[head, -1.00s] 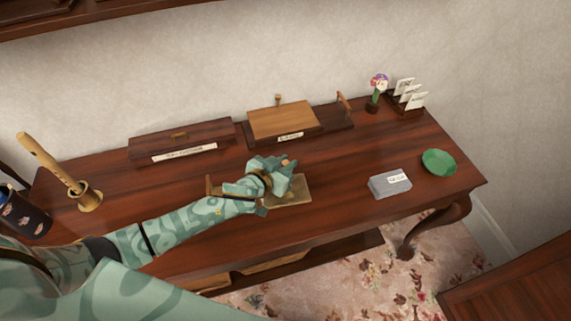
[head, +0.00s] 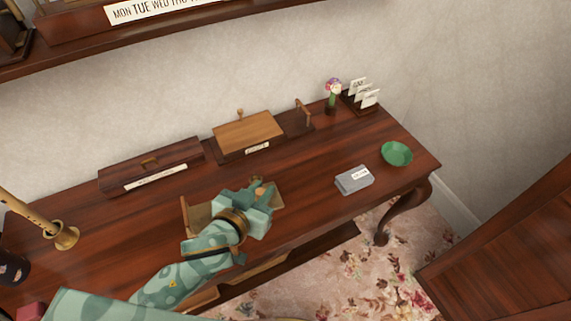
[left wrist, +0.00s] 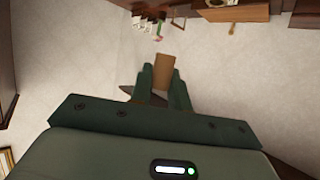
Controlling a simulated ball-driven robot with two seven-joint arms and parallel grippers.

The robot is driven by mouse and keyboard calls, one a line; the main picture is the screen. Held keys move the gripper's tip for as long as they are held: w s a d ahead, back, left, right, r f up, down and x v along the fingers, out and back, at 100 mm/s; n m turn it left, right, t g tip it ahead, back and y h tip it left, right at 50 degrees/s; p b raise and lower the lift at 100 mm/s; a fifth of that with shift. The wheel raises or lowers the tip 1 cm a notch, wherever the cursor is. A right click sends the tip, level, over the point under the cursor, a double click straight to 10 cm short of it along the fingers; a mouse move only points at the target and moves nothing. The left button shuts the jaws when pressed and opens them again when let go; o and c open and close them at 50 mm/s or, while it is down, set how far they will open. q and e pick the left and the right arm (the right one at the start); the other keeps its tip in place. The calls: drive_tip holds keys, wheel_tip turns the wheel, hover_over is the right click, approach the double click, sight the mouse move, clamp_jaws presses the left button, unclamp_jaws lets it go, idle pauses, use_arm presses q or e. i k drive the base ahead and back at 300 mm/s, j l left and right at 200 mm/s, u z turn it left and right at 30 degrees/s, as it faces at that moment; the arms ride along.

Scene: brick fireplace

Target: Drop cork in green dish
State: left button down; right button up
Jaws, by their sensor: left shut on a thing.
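In the left wrist view the gripper (left wrist: 164,88) is shut on the cork (left wrist: 165,68), a tan block between the two green fingers. In the head view only a small orange-brown bit of the cork (head: 260,191) shows at the fingertips. The green dish (head: 397,154) stands at the desk's right end, apart from the gripper, and looks empty. My right gripper is not in view.
A grey box (head: 354,181) with a white label lies between the gripper and the dish. A flower in a vase (head: 332,98) and a card rack (head: 361,99) stand behind. Wooden boxes (head: 150,168) line the back. The desk's front edge is close.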

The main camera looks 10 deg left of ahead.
sight(390, 157)
drive_tip(key=i+l, duration=0.15)
drive_tip(key=l, duration=0.2)
drive_tip(key=i+l, duration=0.1)
drive_tip(key=l, duration=0.3)
drive_tip(key=i+l, duration=0.15)
drive_tip(key=l, duration=0.2)
drive_tip(key=i+l, duration=0.1)
drive_tip(key=l, duration=0.3)
drive_tip(key=i+l, duration=0.15)
drive_tip(key=l, duration=0.2)
drive_tip(key=i+l, duration=0.1)
drive_tip(key=l, duration=0.25)
